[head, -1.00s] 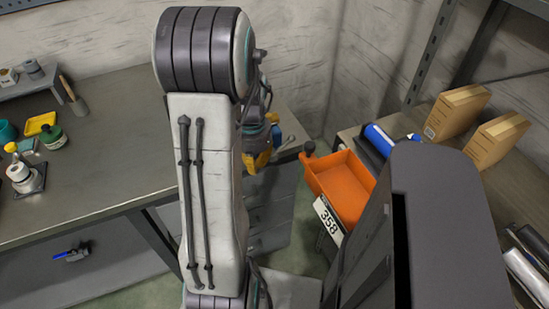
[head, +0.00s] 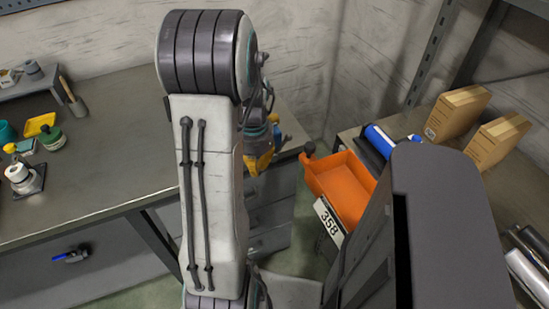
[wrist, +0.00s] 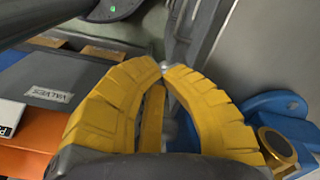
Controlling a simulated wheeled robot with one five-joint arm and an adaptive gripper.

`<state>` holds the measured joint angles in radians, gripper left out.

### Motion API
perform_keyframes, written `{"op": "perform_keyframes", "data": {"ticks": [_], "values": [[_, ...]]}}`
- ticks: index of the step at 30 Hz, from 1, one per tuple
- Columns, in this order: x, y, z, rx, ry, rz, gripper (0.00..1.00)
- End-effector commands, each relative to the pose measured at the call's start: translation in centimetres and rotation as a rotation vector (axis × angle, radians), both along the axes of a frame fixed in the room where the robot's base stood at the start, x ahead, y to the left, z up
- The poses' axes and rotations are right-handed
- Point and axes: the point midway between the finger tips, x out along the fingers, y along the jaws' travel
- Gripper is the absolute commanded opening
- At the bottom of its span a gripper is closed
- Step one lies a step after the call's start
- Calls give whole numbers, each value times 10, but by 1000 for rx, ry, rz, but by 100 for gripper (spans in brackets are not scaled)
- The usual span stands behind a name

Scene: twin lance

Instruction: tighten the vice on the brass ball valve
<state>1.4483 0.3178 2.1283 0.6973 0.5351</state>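My gripper (wrist: 163,70) has thick yellow fingers that bow outward and come together at the tips in the wrist view. No object shows clearly between them; a small grey metallic piece lies just beyond the tips. A blue vice (wrist: 285,103) is to the right of the fingers, cut by the picture edge. A round brass part (wrist: 277,145), seemingly the ball valve, sits at its blue jaws. In the head view my gripper (head: 258,163) is partly behind my arm. A little of the blue vice (head: 286,141) shows beside it, with a dark knob (head: 310,148) further right.
An orange bin (head: 343,187) with a 358 label is right of the vice. Cardboard boxes (head: 455,113) stand on the right-hand bench. The left bench (head: 105,145) holds bottles and a yellow tray, with clear surface near my arm. A blue-handled item (head: 72,255) is below.

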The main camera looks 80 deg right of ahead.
Motion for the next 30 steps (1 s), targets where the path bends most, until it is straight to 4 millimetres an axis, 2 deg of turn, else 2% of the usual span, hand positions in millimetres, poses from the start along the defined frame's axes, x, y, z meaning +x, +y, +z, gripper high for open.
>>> {"op": "perform_keyframes", "data": {"ticks": [22, 30], "values": [[9, 6, 13, -2, 0, 0, 0], [9, 6, 29, -2, 0, 0, 0]]}}
